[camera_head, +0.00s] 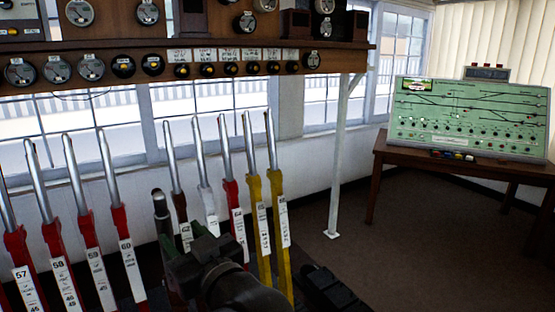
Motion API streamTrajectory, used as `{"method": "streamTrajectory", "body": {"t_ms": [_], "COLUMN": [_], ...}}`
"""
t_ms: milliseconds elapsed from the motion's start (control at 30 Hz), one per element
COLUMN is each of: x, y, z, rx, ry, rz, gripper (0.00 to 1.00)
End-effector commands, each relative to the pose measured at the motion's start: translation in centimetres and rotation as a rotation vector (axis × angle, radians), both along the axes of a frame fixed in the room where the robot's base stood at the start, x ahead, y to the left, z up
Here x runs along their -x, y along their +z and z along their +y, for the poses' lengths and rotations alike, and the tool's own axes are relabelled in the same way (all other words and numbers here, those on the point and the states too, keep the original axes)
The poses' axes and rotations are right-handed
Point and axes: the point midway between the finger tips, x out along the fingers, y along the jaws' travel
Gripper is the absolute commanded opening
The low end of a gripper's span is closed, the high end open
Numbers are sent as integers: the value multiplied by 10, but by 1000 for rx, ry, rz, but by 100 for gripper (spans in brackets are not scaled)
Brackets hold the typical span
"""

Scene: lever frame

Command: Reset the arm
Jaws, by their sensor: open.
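A row of lever-frame levers with bare metal handles runs across the left and middle. The left group is red: lever 57 (15,245), lever 58 (53,240) and two more red levers (88,232) (121,228). Right of them stand a dark brown lever (180,206), a white lever (208,200), a red lever (232,195) and two yellow levers (256,195) (278,190). My gripper (178,214) is open, low in front of the brown and white levers. My dark arm hides their lower parts. I cannot tell whether the gripper touches a lever.
A wooden shelf (200,54) with dials and round instruments hangs above the levers, held by a white post (339,150). A green track-diagram panel (468,118) stands on a brown table (400,157) at right.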

Motion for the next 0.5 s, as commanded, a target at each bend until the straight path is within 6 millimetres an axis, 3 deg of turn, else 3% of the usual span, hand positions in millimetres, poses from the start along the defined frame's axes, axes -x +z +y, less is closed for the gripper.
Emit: {"method": "streamTrajectory", "body": {"t_ms": [500], "x": [-41], "y": [4], "z": [36], "rx": [2], "ry": [-3], "rz": [1], "gripper": [45]}}
